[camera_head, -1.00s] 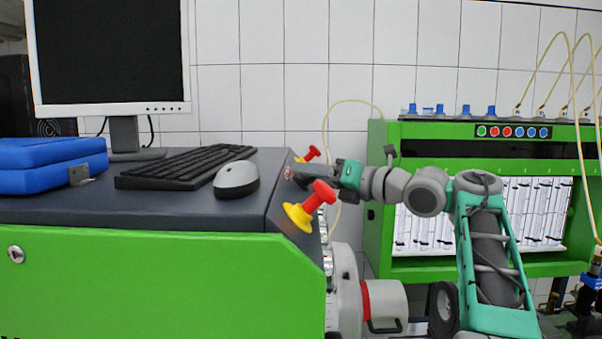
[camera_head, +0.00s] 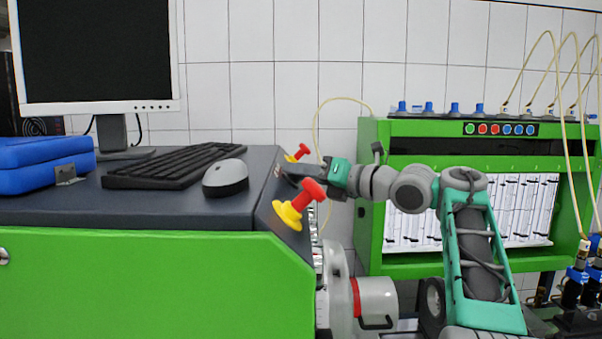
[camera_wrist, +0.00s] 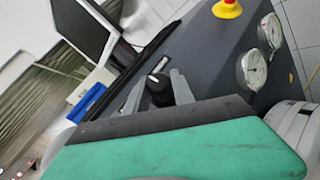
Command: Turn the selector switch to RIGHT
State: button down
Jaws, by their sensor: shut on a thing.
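The selector switch (camera_wrist: 158,84) is a small black knob on the dark sloping panel, seen in the wrist view with a pale mark near its top. My gripper (camera_wrist: 157,90) has one grey finger on each side of it and is shut on the knob. In the head view my gripper (camera_head: 288,172) reaches from the right to the bench's sloping edge, between two red and yellow emergency buttons. The knob cannot be made out there. Which position the switch points to cannot be read.
The near emergency button (camera_head: 301,205) stands close to my gripper and the far one (camera_head: 298,153) just behind it. Two round gauges (camera_wrist: 252,70) sit on the panel. A keyboard (camera_head: 175,165), mouse (camera_head: 225,178), monitor (camera_head: 95,50) and blue case (camera_head: 45,165) occupy the bench top.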

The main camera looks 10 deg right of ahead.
jog(key=shift+f+m+h+b, duration=0.1)
jog(key=shift+m+h+b, duration=0.4)
jog(key=shift+b, duration=0.15)
jog(key=shift+m+t+h+b, duration=0.3)
jog(key=shift+b, duration=0.05)
jog(key=m+h+b, duration=0.1)
jog(key=m+h, duration=0.1)
jog(key=shift+m, duration=0.3)
jog(key=m+h, duration=0.3)
jog(key=shift+a+r+h, duration=0.1)
jog(key=shift+r+h, duration=0.2)
jog(key=shift+m+g+h+p, duration=0.55)
jog(key=shift+m+h, duration=0.35)
jog(key=shift+m, duration=0.4)
jog(key=shift+f, duration=0.1)
jog(key=c, duration=1.1)
grip_release()
